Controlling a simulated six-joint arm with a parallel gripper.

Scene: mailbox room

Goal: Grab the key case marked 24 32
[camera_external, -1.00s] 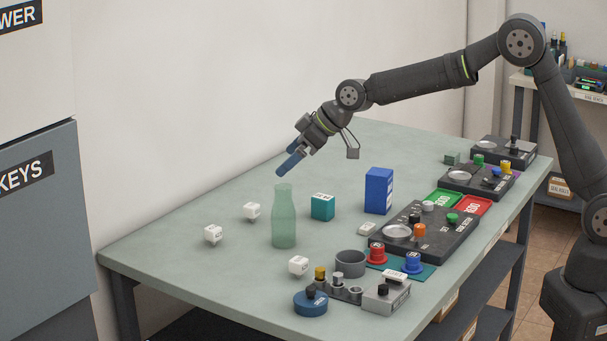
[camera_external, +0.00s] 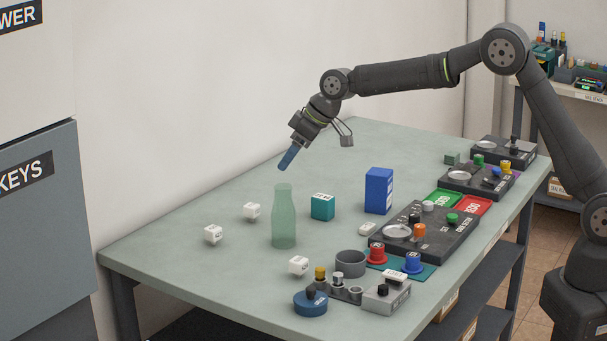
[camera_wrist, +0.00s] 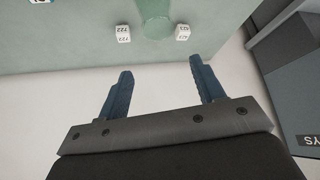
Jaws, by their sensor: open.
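Three small white cases with dark markings stand on the table: one left of the green bottle (camera_external: 252,211), one farther left (camera_external: 213,233), and one nearer the front (camera_external: 299,265). Their markings are too small to read surely, so I cannot tell which is marked 24 32. In the wrist view two white cases (camera_wrist: 123,33) (camera_wrist: 182,32) flank the base of the bottle (camera_wrist: 156,14). My gripper (camera_external: 288,158) is open and empty, tilted downward above the table's back edge, above the bottle. In the wrist view its blue fingers (camera_wrist: 161,65) are apart with nothing between them.
The translucent bottle stands upright beside the cases. A teal cube (camera_external: 322,207) and blue box (camera_external: 379,190) stand to its right. A grey cup (camera_external: 350,263), blue disc (camera_external: 310,303) and dark panels (camera_external: 425,235) crowd the right side. The table's left part (camera_external: 165,250) is clear.

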